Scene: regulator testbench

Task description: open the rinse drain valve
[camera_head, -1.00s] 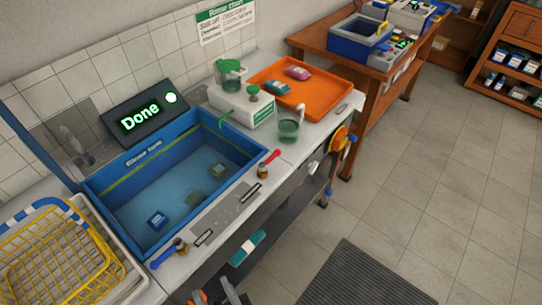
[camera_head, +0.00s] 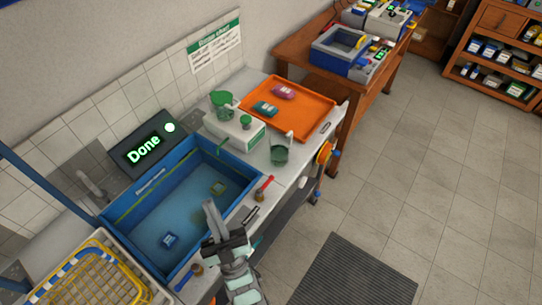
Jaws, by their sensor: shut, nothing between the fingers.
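The blue rinse tank (camera_head: 119,209) is set into the bench and holds water. A red-handled valve (camera_head: 264,188) stands on the bench at the tank's right front corner. A blue-handled valve (camera_head: 188,277) stands at its left front corner. I cannot read a label showing which one is the drain valve. My gripper (camera_head: 211,210) is shut and empty, over the tank's front edge, between the two valves and apart from both. My gripper and arm hide part of the front rim and ledge.
A blue block (camera_head: 170,239) and an olive block (camera_head: 218,188) lie in the tank. A display (camera_head: 143,151) behind it reads "Done". A yellow basket (camera_head: 85,283) stands at the left. A glass beaker (camera_head: 279,151) and an orange tray (camera_head: 307,101) are at the right.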

